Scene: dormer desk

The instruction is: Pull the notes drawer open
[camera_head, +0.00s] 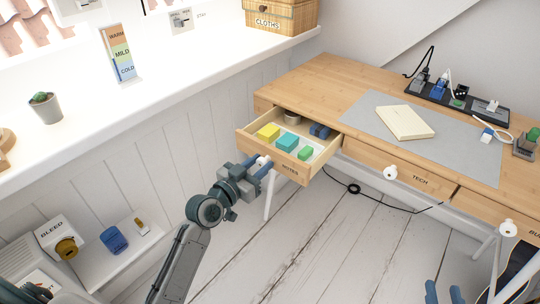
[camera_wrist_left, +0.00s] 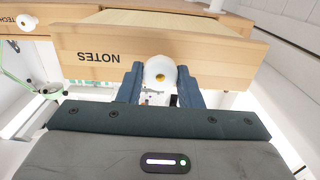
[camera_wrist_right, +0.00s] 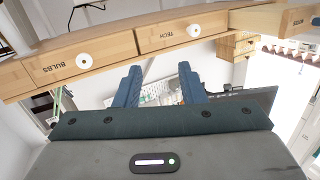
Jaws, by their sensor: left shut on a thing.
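The notes drawer (camera_head: 318,160) is pulled out from the left end of the wooden desk, so its inside shows. It holds yellow, teal and green blocks, dark blue items and a round container. Its label reads NOTES in the left wrist view (camera_wrist_left: 150,50). My left gripper (camera_head: 262,168) is at the drawer's front, shut on the white round knob (camera_wrist_left: 160,72), with one finger on each side. My right gripper (camera_head: 444,292) is low at the bottom right of the head view. Its fingers stand apart and empty in the right wrist view (camera_wrist_right: 160,88).
The tech drawer (camera_head: 415,178) beside it is shut. A notebook (camera_head: 405,122) lies on the grey desk mat, with a black strip of devices (camera_head: 455,100) behind. A white ledge (camera_head: 150,100) runs along the left. A black cable lies on the floor.

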